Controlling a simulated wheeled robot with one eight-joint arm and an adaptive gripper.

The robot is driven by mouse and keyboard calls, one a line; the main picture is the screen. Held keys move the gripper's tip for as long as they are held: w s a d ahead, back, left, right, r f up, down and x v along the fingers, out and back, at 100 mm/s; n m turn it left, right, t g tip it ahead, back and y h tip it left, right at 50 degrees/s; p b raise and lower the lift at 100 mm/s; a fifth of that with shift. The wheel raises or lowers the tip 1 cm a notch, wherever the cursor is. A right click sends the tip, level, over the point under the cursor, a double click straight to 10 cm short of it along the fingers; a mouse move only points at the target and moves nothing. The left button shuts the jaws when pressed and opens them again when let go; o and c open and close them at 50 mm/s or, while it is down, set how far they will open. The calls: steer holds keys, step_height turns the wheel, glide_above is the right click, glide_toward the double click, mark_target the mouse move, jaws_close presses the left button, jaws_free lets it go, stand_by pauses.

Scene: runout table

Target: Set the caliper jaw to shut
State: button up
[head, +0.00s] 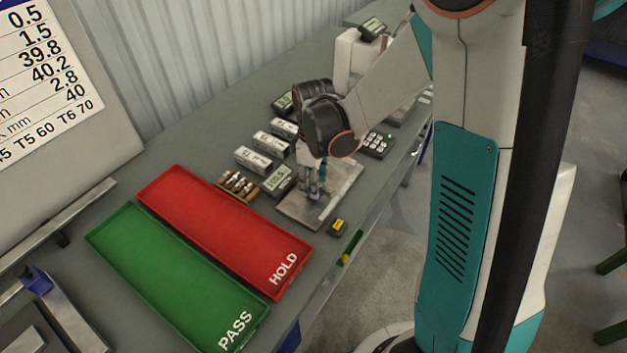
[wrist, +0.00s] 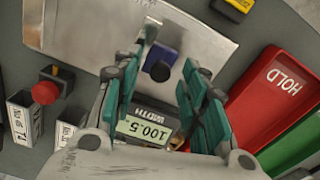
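A blue block with a black round knob (wrist: 160,66) sits on a bare metal plate (wrist: 80,22); it may be the caliper jaw, but I cannot tell for certain. A display reading 100.5 with the label WIDTH (wrist: 143,131) shows below it in the wrist view. My gripper (wrist: 164,60) is open, its teal-padded fingers either side of the block with gaps showing. In the head view my gripper (head: 313,186) points down over the metal plate (head: 343,187), and my arm hides part of the plate. I see nothing held.
A red HOLD tray (head: 215,225) and a green PASS tray (head: 170,270) lie left of the plate. A rack of small parts (head: 237,184), white boxes (head: 253,160) and a keypad (head: 377,145) stand nearby. A red button (wrist: 45,92) is left in the wrist view.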

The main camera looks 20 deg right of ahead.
jaws_close()
steer(key=w+d, duration=0.4)
steer(key=d, duration=0.1)
steer(key=w+d+b, duration=0.1)
steer(key=w+d, duration=0.1)
steer(key=d, duration=0.1)
steer(key=shift+d, duration=0.2)
jaws_free()
steer(key=shift+w+d, duration=0.15)
steer(key=shift+r, duration=0.1)
step_height(320, 180, up, 12)
